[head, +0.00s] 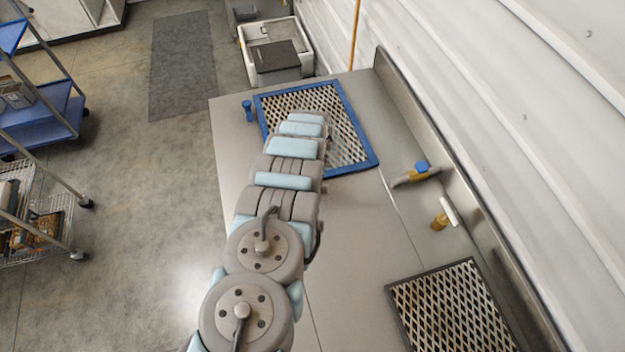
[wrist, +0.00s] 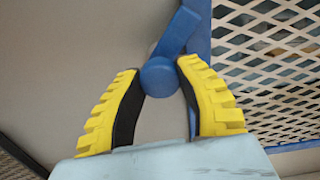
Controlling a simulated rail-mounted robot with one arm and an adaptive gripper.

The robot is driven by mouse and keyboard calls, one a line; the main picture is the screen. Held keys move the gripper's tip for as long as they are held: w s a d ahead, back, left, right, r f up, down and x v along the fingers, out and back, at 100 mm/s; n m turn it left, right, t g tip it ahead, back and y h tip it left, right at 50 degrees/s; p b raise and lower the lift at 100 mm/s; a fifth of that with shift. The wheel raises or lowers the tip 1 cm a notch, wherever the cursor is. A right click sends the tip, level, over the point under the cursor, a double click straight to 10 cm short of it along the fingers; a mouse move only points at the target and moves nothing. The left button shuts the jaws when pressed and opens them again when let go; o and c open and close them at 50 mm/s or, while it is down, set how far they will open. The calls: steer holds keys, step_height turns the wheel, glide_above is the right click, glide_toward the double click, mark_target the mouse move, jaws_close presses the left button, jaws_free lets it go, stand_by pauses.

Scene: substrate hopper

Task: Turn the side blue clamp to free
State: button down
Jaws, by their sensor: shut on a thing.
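In the wrist view, the blue clamp (wrist: 176,38) has a round knob at its near end and a lever slanting up and right. The lever tip comes up against the blue frame edge (wrist: 201,40); I cannot tell whether it overlaps it. My gripper (wrist: 158,72) has yellow-and-black fingers shut on the clamp, one on each side of the knob. In the head view, my arm hides the gripper and this clamp. The blue-framed mesh screen (head: 369,160) lies on the metal table, partly covered by my arm.
Another blue clamp (head: 248,111) stands left of the screen. A yellow-handled tool with a blue knob (head: 421,168) and a yellow-and-white brush (head: 445,213) lie at right. A dark-framed mesh (head: 452,310) is at the near right. The table (head: 350,235) between is bare.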

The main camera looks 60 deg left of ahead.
steer(key=n+b, duration=0.1)
steer(key=n, duration=0.3)
steer(key=shift+f, duration=0.15)
steer(key=shift+n+b, duration=0.5)
steer(key=shift+n, duration=1.3)
steer(key=c, duration=0.6)
jaws_free()
steer(key=shift+r, duration=0.2)
steer(key=shift+w+r, duration=0.1)
steer(key=shift+r, duration=5.8)
